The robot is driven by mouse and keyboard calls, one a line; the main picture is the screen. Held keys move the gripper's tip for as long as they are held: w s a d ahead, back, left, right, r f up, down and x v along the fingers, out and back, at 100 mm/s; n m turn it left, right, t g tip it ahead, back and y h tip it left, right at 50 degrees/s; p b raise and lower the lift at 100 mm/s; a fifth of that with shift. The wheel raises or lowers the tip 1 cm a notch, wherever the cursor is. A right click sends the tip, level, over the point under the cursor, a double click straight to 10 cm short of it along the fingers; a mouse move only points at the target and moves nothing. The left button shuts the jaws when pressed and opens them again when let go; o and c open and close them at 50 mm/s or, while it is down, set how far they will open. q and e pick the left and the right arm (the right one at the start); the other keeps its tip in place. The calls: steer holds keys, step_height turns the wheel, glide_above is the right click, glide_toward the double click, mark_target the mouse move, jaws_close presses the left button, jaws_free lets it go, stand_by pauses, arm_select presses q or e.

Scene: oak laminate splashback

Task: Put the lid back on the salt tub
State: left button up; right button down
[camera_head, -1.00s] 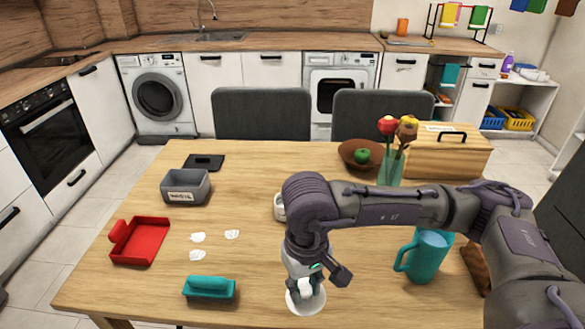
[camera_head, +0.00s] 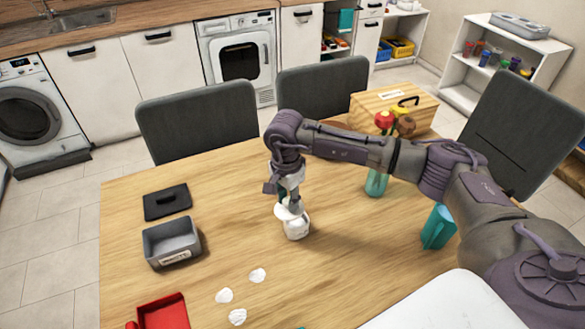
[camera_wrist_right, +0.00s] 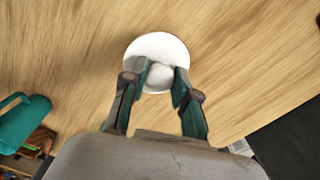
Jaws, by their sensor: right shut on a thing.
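My right gripper (camera_head: 288,203) is shut on the knob of the round white lid (camera_head: 283,212). In the right wrist view, the gripper (camera_wrist_right: 159,75) grips the knob and the lid (camera_wrist_right: 158,42) is a white disc beyond the fingers. The white salt tub (camera_head: 297,230) stands upright on the table, just below the lid in the head view. The lid covers part of its top, and I cannot tell whether they touch. The tub cannot be made out in the right wrist view. My left gripper is not in view.
On the table (camera_head: 228,200) are a grey box (camera_head: 171,242), a black lid (camera_head: 167,201), a red tray (camera_head: 163,312) and several white scraps (camera_head: 257,275). A teal vase (camera_head: 377,183), wooden bread box (camera_head: 372,110) and teal mug (camera_head: 438,228) stand right.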

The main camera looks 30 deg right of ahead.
steer(key=d+m, duration=0.1)
steer(key=w+d+m+p, duration=0.1)
steer(key=m, duration=0.1)
steer(key=shift+w+d+r+p, duration=0.1)
steer(key=shift+w+d+p, duration=0.1)
steer(key=shift+d+p, duration=0.15)
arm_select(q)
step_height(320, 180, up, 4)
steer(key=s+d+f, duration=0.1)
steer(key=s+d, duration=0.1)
arm_select(e)
steer(key=shift+w+d+f+m, duration=0.1)
steer(key=shift+d+f+m, duration=0.15)
steer(key=shift+m, duration=0.35)
steer(key=shift+w+f, duration=0.15)
steer(key=shift+f, duration=0.25)
steer(key=shift+a+f+b, duration=0.15)
steer(key=shift+f+b, duration=0.35)
steer(key=shift+f, duration=0.4)
step_height(320, 180, down, 4)
steer(key=b, duration=0.3)
steer(key=shift+r, duration=0.1)
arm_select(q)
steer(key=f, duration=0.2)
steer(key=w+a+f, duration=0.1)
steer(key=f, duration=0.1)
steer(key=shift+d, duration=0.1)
